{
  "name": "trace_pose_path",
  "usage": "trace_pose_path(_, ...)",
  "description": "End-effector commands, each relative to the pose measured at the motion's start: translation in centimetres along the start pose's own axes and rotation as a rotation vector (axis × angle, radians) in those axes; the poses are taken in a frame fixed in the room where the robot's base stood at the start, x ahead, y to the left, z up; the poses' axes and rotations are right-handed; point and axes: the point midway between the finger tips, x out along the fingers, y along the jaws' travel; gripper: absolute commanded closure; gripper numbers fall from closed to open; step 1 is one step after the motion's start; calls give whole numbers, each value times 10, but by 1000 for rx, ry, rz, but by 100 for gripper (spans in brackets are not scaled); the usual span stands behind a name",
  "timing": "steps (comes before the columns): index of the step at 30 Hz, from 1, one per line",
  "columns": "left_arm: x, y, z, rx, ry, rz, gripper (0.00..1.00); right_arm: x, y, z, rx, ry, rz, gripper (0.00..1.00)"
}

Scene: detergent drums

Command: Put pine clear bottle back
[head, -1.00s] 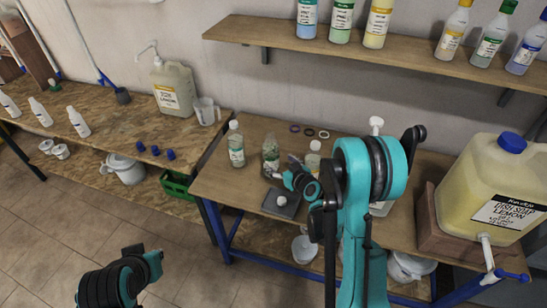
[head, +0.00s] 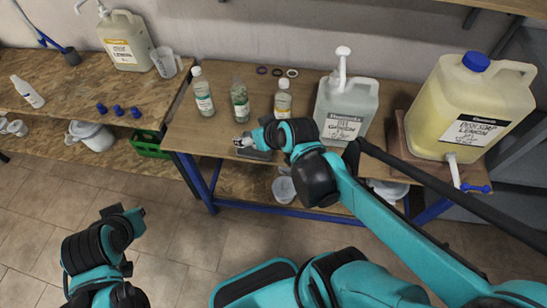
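Three small clear bottles stand upright in a row on the middle table: a bottle with a white cap and green-and-white label (head: 203,95), a bottle with a green label and no cap that I can make out (head: 240,103), and a bottle with a yellowish label and white cap (head: 283,102). The label words are too small to tell which is pine. My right gripper (head: 242,141) is low over a dark grey pad (head: 251,154), in front of the middle bottle and apart from it. Its fingertips are too small to read. My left gripper (head: 134,216) hangs over the floor, away from the bottles.
A large white-pump jug (head: 345,112) and a big yellow lemon soap drum (head: 465,105) stand to the right. Coloured rings (head: 277,72) lie at the back. The left table holds a pump jug (head: 127,42), a measuring cup (head: 166,62) and blue caps (head: 118,110). A shelf edge shows at the top right.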

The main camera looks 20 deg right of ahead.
Motion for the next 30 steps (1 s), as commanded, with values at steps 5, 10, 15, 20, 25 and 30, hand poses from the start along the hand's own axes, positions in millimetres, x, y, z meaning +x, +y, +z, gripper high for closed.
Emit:
trace_pose_path(5, 0, 0, 0, 0, 0, 0, 100, -46, -5, 44, 32, -93, 69, 25)
trace_pose_path(10, 0, 0, 0, 0, 0, 0, 100, -69, -2, 68, 55, -135, 119, 25)
trace_pose_path(15, 0, 0, 0, 0, 0, 0, 100, -74, -1, 73, 62, -145, 133, 25)
trace_pose_path(20, 0, 0, 0, 0, 0, 0, 100, -74, -1, 73, 62, -145, 132, 25)
trace_pose_path(25, 0, 0, 0, 0, 0, 0, 100, -73, -1, 73, 61, -144, 132, 25)
trace_pose_path(30, 0, 0, 0, 0, 0, 0, 100, -73, -1, 73, 61, -144, 132, 25)
